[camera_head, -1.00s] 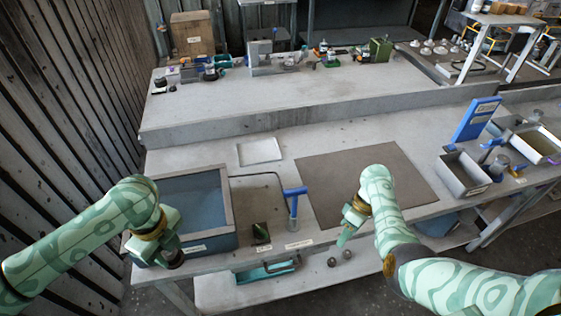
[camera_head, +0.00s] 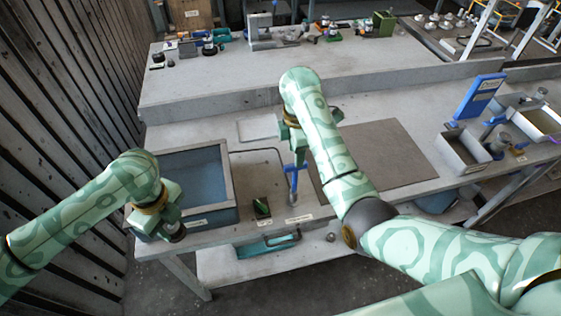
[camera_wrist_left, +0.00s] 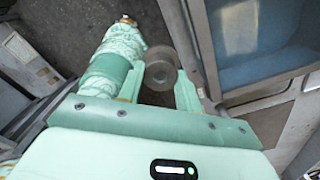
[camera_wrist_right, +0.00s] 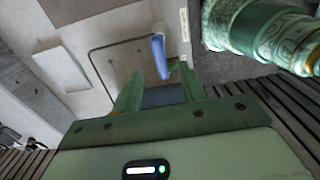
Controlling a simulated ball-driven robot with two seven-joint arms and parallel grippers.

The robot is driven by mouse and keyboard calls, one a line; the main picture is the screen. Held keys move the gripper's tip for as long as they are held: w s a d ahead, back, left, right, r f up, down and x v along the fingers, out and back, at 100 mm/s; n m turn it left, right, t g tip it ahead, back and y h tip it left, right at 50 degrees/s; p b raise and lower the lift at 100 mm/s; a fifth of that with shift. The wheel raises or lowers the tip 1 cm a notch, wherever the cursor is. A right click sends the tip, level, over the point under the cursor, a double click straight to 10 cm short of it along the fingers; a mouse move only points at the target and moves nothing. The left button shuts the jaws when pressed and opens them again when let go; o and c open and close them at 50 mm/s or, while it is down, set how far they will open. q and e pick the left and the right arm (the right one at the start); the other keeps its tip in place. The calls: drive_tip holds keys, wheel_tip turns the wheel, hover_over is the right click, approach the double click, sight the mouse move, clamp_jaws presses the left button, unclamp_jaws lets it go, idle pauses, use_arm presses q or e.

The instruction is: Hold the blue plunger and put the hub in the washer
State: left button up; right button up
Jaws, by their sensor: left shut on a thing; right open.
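The washer (camera_head: 229,183) is a grey-rimmed tub with blue liquid at the table's left end; it also shows in the left wrist view (camera_wrist_left: 206,45). My left gripper (camera_head: 168,228) is shut on the hub, a grey round part with a centre hole (camera_wrist_left: 160,72), just outside the washer's front left side. The blue plunger (camera_head: 293,183) stands upright right of the washer. My right gripper (camera_head: 297,146) is open by its handle. In the right wrist view the blue handle (camera_wrist_right: 160,56) shows just beyond and between my open fingertips (camera_wrist_right: 161,72); contact is not clear.
A small dark green block (camera_head: 262,207) lies between washer and plunger. A brown-grey mat (camera_head: 385,155) covers the table on the right, partly behind my right arm. A grey bin (camera_head: 462,152) and blue board (camera_head: 482,98) stand further right. A pale tray (camera_head: 257,128) lies behind.

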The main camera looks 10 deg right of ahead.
sight(295, 170)
wheel_tip(295, 170, down, 8)
drive_tip(key=shift+r, duration=0.25)
clamp_jaws()
